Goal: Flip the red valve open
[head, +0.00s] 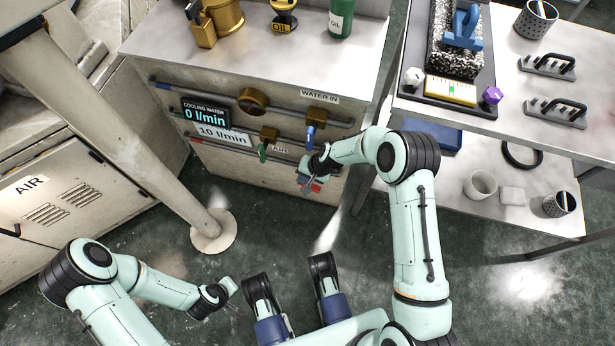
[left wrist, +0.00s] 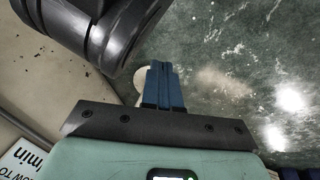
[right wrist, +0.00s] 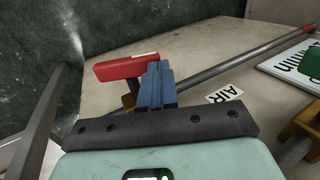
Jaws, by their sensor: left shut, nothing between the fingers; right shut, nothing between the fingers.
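The red valve handle (right wrist: 118,68) lies across the upper middle of the right wrist view, with a brass part (right wrist: 128,101) below it. My right gripper (right wrist: 158,68) is shut and empty, its blue fingertips overlapping the handle's right end; I cannot tell whether they touch. In the head view a small part of the red handle (head: 317,186) shows beside my right gripper (head: 307,190), low on the cabinet front; the rest is hidden by the gripper. My left gripper (head: 231,286) is shut and empty over the floor; its fingers (left wrist: 163,78) show together in the left wrist view.
The cabinet (head: 215,160) also carries a blue handle (head: 310,136) under the WATER IN label, a green handle (head: 262,152) and a display (head: 206,112) reading 0 l/min. A post (head: 150,140) stands left. A bench (head: 505,120) stands right. Floor between is open.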

